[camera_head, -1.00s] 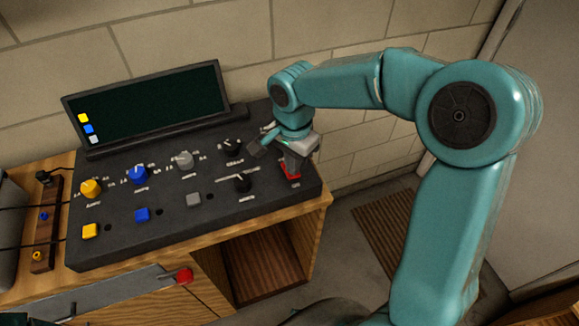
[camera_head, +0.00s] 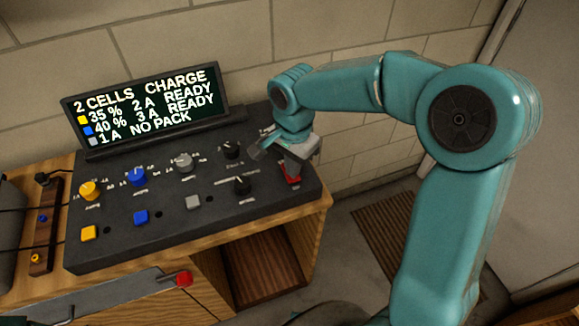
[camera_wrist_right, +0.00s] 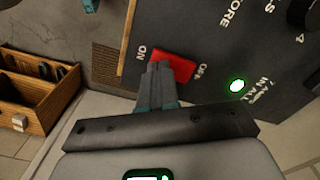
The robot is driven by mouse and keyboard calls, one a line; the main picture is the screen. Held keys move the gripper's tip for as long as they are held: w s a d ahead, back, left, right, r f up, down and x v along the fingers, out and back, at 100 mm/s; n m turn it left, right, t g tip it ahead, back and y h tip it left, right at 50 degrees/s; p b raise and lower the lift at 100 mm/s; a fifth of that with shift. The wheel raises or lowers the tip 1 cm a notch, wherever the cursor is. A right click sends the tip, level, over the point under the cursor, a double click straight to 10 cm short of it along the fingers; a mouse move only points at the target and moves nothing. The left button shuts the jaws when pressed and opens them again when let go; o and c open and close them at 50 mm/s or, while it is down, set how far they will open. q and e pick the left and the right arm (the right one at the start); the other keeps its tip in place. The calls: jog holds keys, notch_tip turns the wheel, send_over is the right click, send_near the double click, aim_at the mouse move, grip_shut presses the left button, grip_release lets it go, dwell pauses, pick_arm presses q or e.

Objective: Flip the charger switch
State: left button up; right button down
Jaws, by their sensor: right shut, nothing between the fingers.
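The black charger panel (camera_head: 110,226) lies on the wooden bench, with its red switch (camera_head: 291,178) at the right end. In the right wrist view the red switch (camera_wrist_right: 176,66) sits between white "ON" and "OFF" marks, and a round green light (camera_wrist_right: 237,86) glows beside it. My right gripper (camera_head: 289,174) is shut and empty, its fingertips at the red switch; in the right wrist view they (camera_wrist_right: 160,68) overlap its edge. I cannot tell if they press on it. The charger screen (camera_head: 145,108) is lit and reads "2 CELLS CHARGE", with two READY lines and "NO PACK". My left gripper is not seen.
Yellow (camera_head: 89,190), blue (camera_head: 137,177) and grey (camera_head: 183,163) knobs and black knobs stand on the panel left of my gripper. A block wall (camera_head: 60,60) rises close behind. The right wrist view shows a wooden box (camera_wrist_right: 35,95) at left.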

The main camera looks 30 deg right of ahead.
notch_tip(320, 180, up, 6)
jog(key=p, duration=0.4)
jog(key=shift+r, duration=0.15)
jog(key=shift+s, duration=0.15)
dwell(0.3)
